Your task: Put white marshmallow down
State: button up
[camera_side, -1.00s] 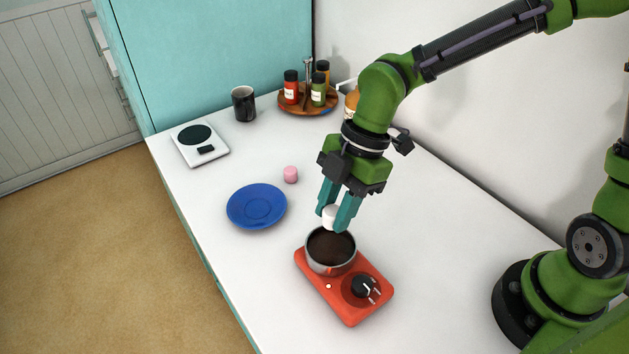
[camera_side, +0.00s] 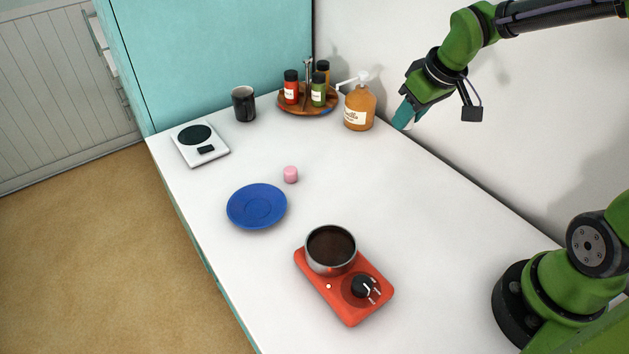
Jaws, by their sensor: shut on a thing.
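My gripper (camera_side: 406,117) is at the back right, raised near the wall edge of the counter, with its teal fingers pointing down and left. It is shut on the white marshmallow (camera_side: 409,125), of which only a small pale bit shows at the fingertips; the fingers hide the rest. The gripper is well away from the pot and to the right of the orange pump bottle. A pink marshmallow (camera_side: 290,174) stands on the counter behind the blue plate (camera_side: 270,221).
A steel pot (camera_side: 313,262) of dark brown liquid sits on a red hot plate (camera_side: 345,312). At the back are a white scale (camera_side: 214,137), a dark mug (camera_side: 244,104), a wooden spice rack (camera_side: 290,108) and an orange pump bottle (camera_side: 359,108). The counter's middle right is clear.

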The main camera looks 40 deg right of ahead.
aim_at(254, 209)
jog(key=shift+r, duration=0.2)
jog(key=w+a+f+n+g+y, duration=0.15)
jog(key=w+a+n, duration=0.25)
jog(key=a, duration=0.5)
jog(key=w+a+f+n+y, duration=0.1)
jog(key=w+a+f+n, duration=0.3)
jog(key=a, duration=0.5)
jog(key=w+a+f+n+g+y, duration=0.1)
jog(key=w+a+f+n+y, duration=0.1)
jog(key=w+a+n, duration=0.5)
jog(key=shift+m, duration=0.8)
jog(key=f, duration=0.3)
jog(key=s+a+f, duration=0.1)
jog(key=f, duration=0.2)
jog(key=s+f, duration=0.1)
jog(key=f, duration=0.2)
jog(key=shift+a+f, duration=0.4)
jog(key=shift+s, duration=0.1)
jog(key=o, duration=0.9)
jog(key=shift+f, duration=0.15)
jog(key=shift+o, duration=0.2)
